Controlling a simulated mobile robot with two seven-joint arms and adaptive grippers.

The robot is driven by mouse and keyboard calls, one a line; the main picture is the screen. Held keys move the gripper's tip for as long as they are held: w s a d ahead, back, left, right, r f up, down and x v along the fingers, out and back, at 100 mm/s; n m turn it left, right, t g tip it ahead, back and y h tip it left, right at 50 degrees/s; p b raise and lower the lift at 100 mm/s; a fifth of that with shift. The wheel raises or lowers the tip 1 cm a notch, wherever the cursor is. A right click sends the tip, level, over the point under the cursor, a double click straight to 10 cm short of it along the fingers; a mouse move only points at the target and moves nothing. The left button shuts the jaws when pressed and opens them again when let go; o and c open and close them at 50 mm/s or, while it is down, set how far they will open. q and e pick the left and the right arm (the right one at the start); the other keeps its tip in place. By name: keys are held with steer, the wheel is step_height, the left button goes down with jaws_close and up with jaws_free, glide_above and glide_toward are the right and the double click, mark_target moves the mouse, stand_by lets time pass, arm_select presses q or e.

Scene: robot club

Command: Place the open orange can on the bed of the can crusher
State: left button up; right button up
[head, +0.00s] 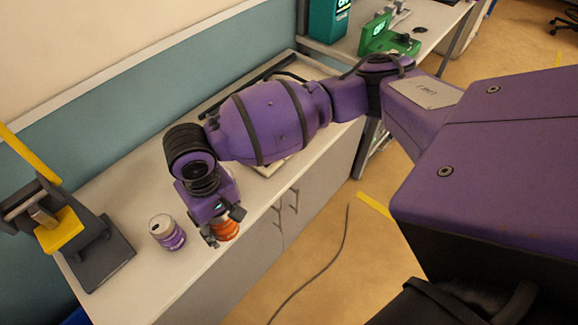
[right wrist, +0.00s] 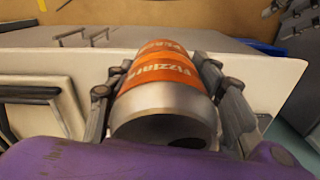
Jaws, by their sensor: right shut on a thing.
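The orange can (head: 224,231) is in my right gripper (head: 224,226), low over the front edge of the white counter. In the right wrist view the orange can (right wrist: 160,75) lies between both fingers of the right gripper (right wrist: 160,85), its silver end with a dark opening towards the camera. The can crusher (head: 95,262) stands at the far left of the counter, dark grey with a yellow block and a raised yellow handle. Its bed looks empty. My right gripper is to the right of the crusher. My left gripper is not in view.
A purple and silver can (head: 168,232) stands upright between the crusher and my right gripper. The white counter (head: 140,195) is clear behind it. A wall runs along the back. A green device (head: 388,38) sits on a farther table.

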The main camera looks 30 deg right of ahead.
steer(key=shift+s+d+r, duration=0.15)
steer(key=shift+s+r, duration=0.2)
steer(key=shift+r, duration=0.05)
steer(key=w+d+r+m, duration=0.1)
steer(key=w+d+r, duration=0.2)
steer(key=d+r, duration=0.9)
steer(key=shift+w+r+m, duration=0.3)
steer(key=shift+w+r, duration=0.05)
steer(key=shift+r, duration=0.05)
steer(key=shift+w, duration=0.1)
